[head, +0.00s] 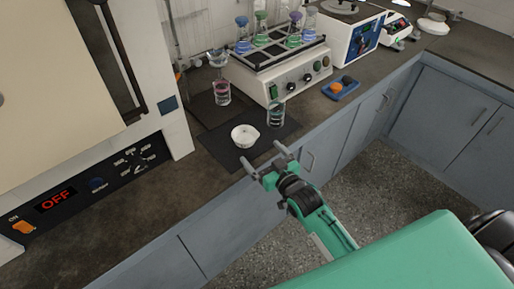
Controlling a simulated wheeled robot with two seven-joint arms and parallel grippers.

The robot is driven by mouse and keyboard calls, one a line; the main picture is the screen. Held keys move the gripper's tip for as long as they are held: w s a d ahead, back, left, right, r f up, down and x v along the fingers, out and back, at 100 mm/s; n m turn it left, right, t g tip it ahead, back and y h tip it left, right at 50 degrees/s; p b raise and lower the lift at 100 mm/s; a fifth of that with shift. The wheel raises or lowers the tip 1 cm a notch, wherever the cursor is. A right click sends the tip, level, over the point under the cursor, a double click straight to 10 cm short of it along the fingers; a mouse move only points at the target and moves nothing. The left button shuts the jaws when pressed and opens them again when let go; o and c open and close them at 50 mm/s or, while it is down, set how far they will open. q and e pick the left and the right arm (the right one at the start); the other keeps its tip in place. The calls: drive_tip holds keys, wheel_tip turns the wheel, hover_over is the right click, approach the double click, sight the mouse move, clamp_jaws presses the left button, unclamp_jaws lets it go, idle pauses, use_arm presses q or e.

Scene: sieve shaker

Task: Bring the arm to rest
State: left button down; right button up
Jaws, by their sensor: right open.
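My right gripper (268,163) is open and empty, just in front of the counter's front edge. Its fingers point toward the counter. Its green arm comes in from the lower right. A small white bowl (245,135) sits on a dark mat (222,150), a little beyond the fingertips and apart from them. My left gripper does not show.
A glass with dark contents (276,115) and one with pink liquid (222,93) stand near the bowl. A white shaker (285,75) with several flasks stands behind. A large oven-like unit (135,155) reading OFF is at left. Cabinets (345,125) line the counter front.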

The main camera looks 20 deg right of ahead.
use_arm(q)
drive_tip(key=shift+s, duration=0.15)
use_arm(e)
drive_tip(key=shift+s, duration=0.4)
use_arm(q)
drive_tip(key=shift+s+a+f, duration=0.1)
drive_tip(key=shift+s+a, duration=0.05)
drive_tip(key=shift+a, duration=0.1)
